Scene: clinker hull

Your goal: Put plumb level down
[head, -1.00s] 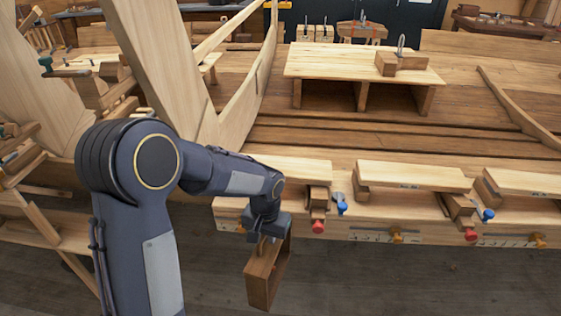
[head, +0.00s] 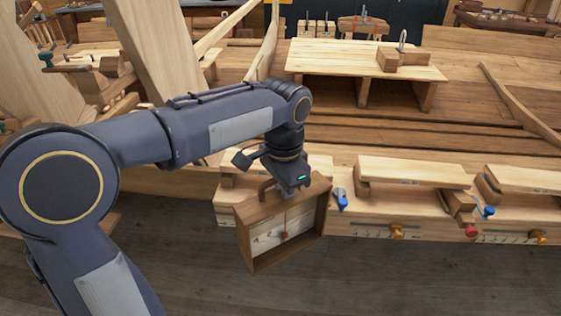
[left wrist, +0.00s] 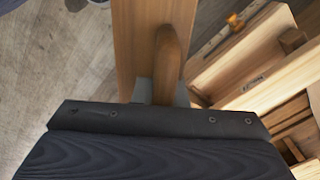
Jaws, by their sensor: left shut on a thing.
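The plumb level (head: 285,226) is a brown wooden box frame with a pale scale face, a red line and a red bob. In the head view it hangs slightly tilted from my left gripper (head: 268,186), in front of the bench's front edge. My left gripper is shut on its wooden handle. In the left wrist view the handle (left wrist: 168,58) stands between the fingers of the gripper (left wrist: 165,92), with the wooden top of the frame behind it. My right gripper is not in view.
A long wooden bench (head: 365,225) with clamped planks (head: 415,172), blue and red clamp knobs runs behind the level. A small raised wooden table (head: 350,62) with a block stands farther back. Hull planks rise at left. Grey floor (head: 400,285) lies below, clear.

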